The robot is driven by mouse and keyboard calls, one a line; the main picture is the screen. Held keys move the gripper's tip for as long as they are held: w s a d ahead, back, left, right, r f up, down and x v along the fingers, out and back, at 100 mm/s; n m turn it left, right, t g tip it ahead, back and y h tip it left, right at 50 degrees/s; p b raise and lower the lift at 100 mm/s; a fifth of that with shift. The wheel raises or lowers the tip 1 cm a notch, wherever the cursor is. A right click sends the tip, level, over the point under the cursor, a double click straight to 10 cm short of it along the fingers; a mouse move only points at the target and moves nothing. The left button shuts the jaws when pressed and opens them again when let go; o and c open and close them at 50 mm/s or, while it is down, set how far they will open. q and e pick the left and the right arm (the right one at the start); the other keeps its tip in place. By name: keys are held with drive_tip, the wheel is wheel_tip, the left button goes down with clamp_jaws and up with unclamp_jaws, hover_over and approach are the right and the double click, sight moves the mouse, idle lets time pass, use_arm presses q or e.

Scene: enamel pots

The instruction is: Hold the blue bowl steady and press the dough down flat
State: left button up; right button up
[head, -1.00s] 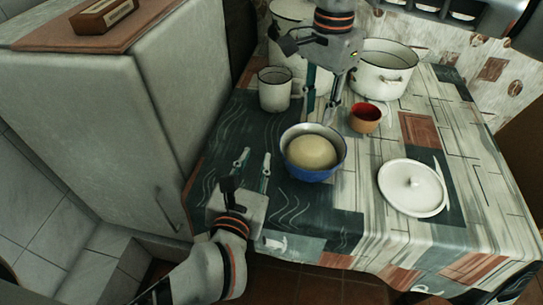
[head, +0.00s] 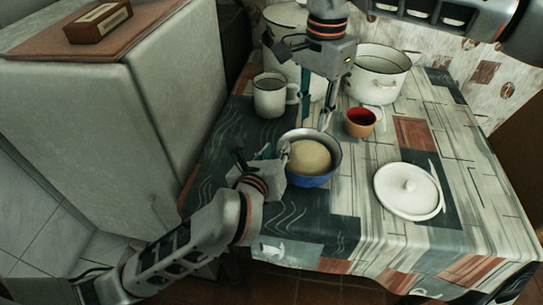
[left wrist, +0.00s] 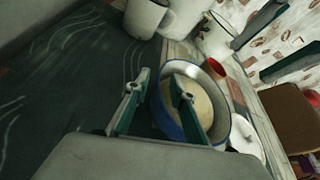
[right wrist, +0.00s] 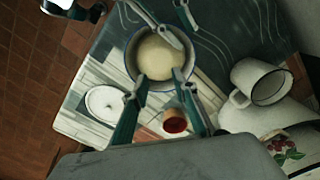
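The blue bowl (head: 312,182) stands on the table with a pale round mound of dough (head: 309,157) in it. My left gripper (head: 285,152) is at the bowl's left rim. In the left wrist view its fingers are apart (left wrist: 155,88), one outside the bowl wall (left wrist: 170,122) and one over the inside, above the dough (left wrist: 204,100). I cannot tell whether either touches the wall. My right gripper (head: 315,118) hangs fingers down near the bowl's far rim. The right wrist view shows its fingers apart and empty (right wrist: 161,82), near the edge of the dough (right wrist: 160,55).
A red-brown cup (head: 360,123) stands right of the bowl, and a white lid (head: 408,190) lies further right. A white mug (head: 269,97) is behind left. A large white pot (head: 377,75) stands at the back right. The table's front left is clear.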

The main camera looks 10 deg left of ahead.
sight(308, 155)
use_arm(q)
drive_tip(key=shift+w+f, duration=0.2)
drive_tip(key=shift+w, duration=0.25)
clamp_jaws()
use_arm(e)
drive_tip(key=shift+s+f, duration=0.1)
drive_tip(key=shift+s, duration=0.05)
clamp_jaws()
use_arm(q)
drive_tip(key=shift+s+f, duration=0.1)
use_arm(e)
drive_tip(key=shift+n, duration=0.7)
drive_tip(key=shift+s+f, duration=0.2)
drive_tip(key=shift+f, duration=1.55)
drive_tip(key=shift+s+f, duration=0.15)
drive_tip(key=shift+f, duration=1.6)
use_arm(q)
drive_tip(key=shift+d+f, duration=0.1)
